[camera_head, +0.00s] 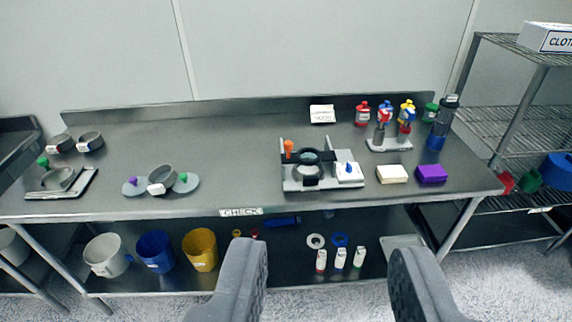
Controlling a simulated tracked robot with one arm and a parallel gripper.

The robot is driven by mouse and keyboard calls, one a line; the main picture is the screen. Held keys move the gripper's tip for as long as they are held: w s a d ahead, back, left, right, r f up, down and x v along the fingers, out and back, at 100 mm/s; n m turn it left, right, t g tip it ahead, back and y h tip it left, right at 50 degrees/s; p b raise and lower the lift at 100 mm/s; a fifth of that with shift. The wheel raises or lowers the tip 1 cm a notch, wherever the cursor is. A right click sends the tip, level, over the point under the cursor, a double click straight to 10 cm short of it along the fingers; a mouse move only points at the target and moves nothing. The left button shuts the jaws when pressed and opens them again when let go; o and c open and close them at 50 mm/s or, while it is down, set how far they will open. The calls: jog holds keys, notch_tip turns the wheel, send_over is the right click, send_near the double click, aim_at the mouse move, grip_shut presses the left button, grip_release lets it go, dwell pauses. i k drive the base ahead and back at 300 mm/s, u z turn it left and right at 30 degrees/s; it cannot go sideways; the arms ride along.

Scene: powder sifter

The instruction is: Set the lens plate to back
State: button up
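A grey inspection stand (290,183) sits on the steel table, right of centre. A dark ring-shaped plate with a round lens (311,156), which looks like the lens plate, is mounted on it between upright posts. An orange knob (289,147) tops the left post. A small dark round part sits below the lens. The plate's exact setting is too small to tell. My gripper (328,270) is open and empty, its two grey fingers wide apart at the bottom of the view. It is well short of the stand and touches nothing.
A white box with a blue knob (349,175) is at the stand's right. White (392,174) and purple (432,173) blocks lie further right. Sieve pans (163,179) are at left. The table's front edge (240,212) lies between my gripper and the stand.

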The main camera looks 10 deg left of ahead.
aim_at(325, 156)
jog(key=u, duration=0.6)
jog(key=i, duration=1.85)
jog(key=z, duration=0.35)
